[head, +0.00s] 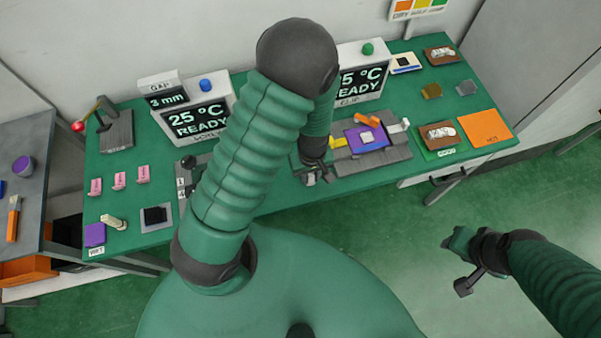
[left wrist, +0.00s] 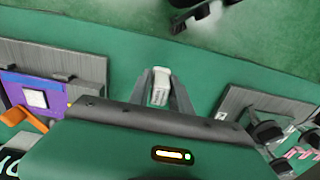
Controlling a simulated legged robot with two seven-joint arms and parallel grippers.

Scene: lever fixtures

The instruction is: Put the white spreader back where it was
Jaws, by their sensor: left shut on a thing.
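My left gripper (head: 316,179) is in front of the right-hand grey station, near the bench's front edge. In the left wrist view its fingers (left wrist: 162,87) are shut on a small white piece, the white spreader (left wrist: 160,84). The arm hides much of it in the head view. The grey station (head: 372,160) carries a purple plate (head: 357,137) with a pale square on it. A yellow clip (head: 338,142), an orange lever (head: 367,119) and a white part (head: 399,127) are around the plate. My right gripper (head: 464,265) hangs off the bench over the floor; its jaws are unclear.
Two displays reading 25 °C READY (head: 197,120) stand at the back. Pink tags (head: 119,181), a cream piece (head: 113,222) and a dark square pad (head: 157,216) are at the left. An orange sheet (head: 484,129) lies right. Green bench surface is clear between the stations.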

